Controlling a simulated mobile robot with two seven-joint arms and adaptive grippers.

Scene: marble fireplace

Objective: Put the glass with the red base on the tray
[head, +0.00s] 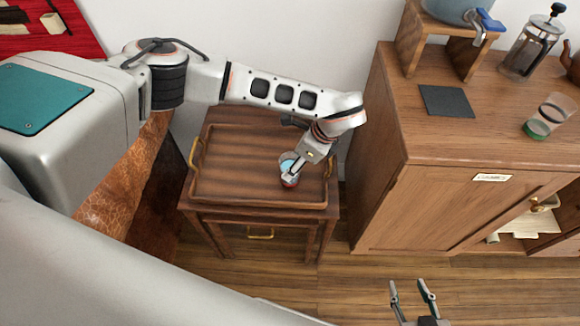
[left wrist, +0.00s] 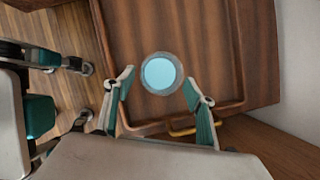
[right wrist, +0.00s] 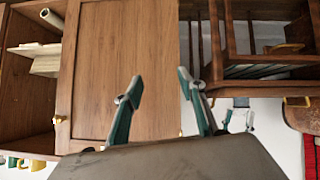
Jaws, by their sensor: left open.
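The glass with the red base (head: 289,182) is upright at the right part of the wooden tray (head: 235,190) and appears to rest on it. In the left wrist view the glass (left wrist: 160,73) shows from above as a round rim with a pale blue inside. My left gripper (head: 294,168) is open at the glass, its fingertips apart on either side of the near part of the rim. The tray stands on a small wooden table (head: 262,215). My right gripper (head: 411,290) is open and empty above the floor, facing the cabinet.
A wooden cabinet (head: 470,210) stands right of the small table. On its top are a green-based glass (head: 545,118), a French press (head: 530,48), a dark square mat (head: 447,101) and a wooden stand (head: 410,40). Floor (head: 360,285) is open in front of it.

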